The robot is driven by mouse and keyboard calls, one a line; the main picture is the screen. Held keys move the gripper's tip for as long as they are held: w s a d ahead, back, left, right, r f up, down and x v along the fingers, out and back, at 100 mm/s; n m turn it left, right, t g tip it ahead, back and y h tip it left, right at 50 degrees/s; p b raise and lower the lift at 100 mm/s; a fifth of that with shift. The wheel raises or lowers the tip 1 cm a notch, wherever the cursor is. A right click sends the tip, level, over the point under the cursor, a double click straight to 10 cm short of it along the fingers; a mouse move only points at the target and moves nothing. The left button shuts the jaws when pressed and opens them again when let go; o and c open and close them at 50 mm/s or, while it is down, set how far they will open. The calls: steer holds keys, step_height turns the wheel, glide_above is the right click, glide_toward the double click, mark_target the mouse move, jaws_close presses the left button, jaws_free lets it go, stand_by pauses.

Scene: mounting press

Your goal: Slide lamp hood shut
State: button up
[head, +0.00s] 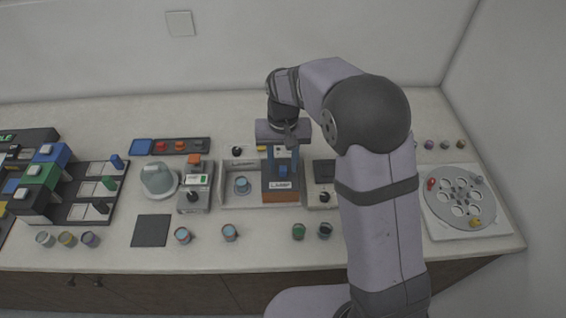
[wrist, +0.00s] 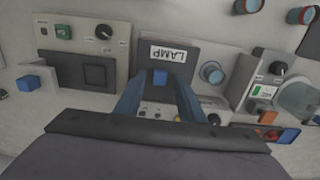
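The lamp hood is a dark block with a white LAMP label (head: 280,185) and an orange-brown lower front. It stands at the right part of a pale tray-like station (head: 228,199). A blue knob (head: 283,171) is on top of the hood, and it also shows in the wrist view (wrist: 160,77). A cup with blue contents (head: 241,185) stands uncovered to the left of the hood. My gripper (head: 283,163) points down over the hood, open. In the wrist view its two blue fingers (wrist: 160,88) are on either side of the knob, with a gap at each side.
A press with a black dial (head: 193,194) and a rounded grey device (head: 159,178) stand to the left. A dark square panel (head: 324,171) is just right of the hood. Several cups, including this one (head: 229,232), line the front. A round carousel (head: 460,197) is far right.

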steer(key=shift+f, duration=0.65)
jaws_close()
steer(key=a+p, duration=0.2)
steer(key=a, duration=0.9)
steer(key=shift+a, duration=0.2)
steer(key=shift+r, duration=0.1)
jaws_free()
steer(key=shift+a, duration=0.15)
